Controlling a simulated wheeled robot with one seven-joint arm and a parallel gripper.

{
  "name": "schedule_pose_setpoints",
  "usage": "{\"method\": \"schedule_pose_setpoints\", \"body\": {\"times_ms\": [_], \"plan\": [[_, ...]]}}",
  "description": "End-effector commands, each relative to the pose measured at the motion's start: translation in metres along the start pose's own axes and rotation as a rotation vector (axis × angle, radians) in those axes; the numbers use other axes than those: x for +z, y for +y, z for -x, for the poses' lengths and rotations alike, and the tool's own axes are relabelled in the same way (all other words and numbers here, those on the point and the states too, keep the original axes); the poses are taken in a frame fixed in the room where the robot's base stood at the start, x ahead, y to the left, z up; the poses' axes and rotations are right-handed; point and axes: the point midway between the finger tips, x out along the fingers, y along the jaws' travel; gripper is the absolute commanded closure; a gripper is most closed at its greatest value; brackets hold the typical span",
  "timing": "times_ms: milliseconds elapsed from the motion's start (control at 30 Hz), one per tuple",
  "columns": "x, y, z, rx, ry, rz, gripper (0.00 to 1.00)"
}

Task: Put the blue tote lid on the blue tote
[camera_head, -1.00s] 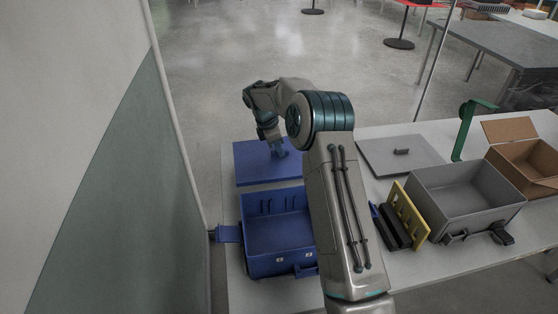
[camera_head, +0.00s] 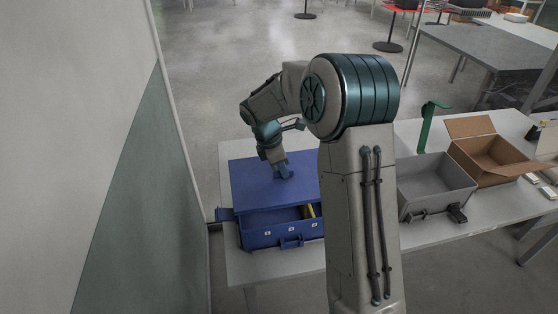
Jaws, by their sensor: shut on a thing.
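The blue tote lid (camera_head: 248,183) is a flat blue panel over the rear part of the blue tote. My gripper (camera_head: 283,172) is shut on the lid's handle near its middle. The blue tote (camera_head: 268,238) is an open box with its front wall and latch towards me. Its front part is uncovered, and a small yellow piece (camera_head: 311,211) shows at its right end. I cannot tell whether the lid touches the rim. My arm hides the right edge of the tote and lid.
A grey tote (camera_head: 424,198), an open cardboard box (camera_head: 488,158) and a green stand (camera_head: 427,122) stand on the table to the right. A wall (camera_head: 140,180) rises close on the left. Bare table (camera_head: 245,270) shows in front of the blue tote.

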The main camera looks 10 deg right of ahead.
Motion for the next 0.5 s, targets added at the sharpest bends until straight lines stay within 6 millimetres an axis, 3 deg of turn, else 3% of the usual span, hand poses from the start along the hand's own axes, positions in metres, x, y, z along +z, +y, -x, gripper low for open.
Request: {"method": "schedule_pose_setpoints", "body": {"times_ms": [500], "plan": [[-0.008, -0.001, -0.034, -0.002, 0.000, -0.004, 1.00]]}}
